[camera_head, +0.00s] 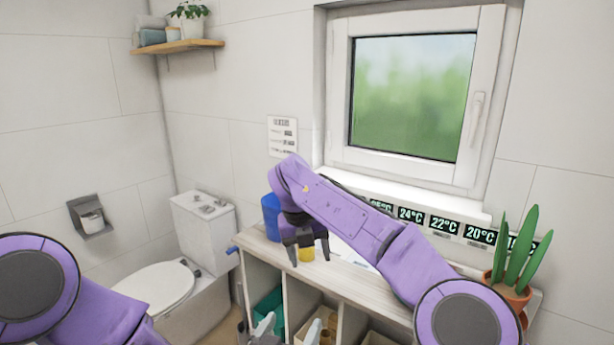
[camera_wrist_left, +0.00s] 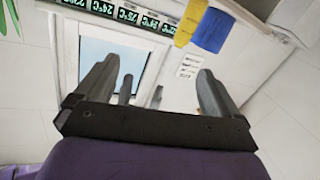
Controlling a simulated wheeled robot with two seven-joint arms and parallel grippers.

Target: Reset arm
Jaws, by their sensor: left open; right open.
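My right gripper (camera_head: 308,254) hangs fingers-down over the cart top (camera_head: 340,285), open. A yellow item (camera_head: 306,254) shows between its fingers, and I cannot tell whether they touch it. My left gripper (camera_head: 289,327) is lower, in front of the cart, with only its grey fingers showing at the bottom edge. In the left wrist view, the left gripper (camera_wrist_left: 155,92) has its fingers wide apart with nothing held. Two small dark shapes show between them, and I cannot tell what they are.
A blue item (camera_head: 271,216) stands on the cart's left end; blue also shows in the left wrist view (camera_wrist_left: 212,31). A potted plant (camera_head: 514,270) is at right, near temperature signs (camera_head: 444,225). Compartments below hold items. A toilet (camera_head: 160,288) stands left; a window (camera_head: 415,95) is behind.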

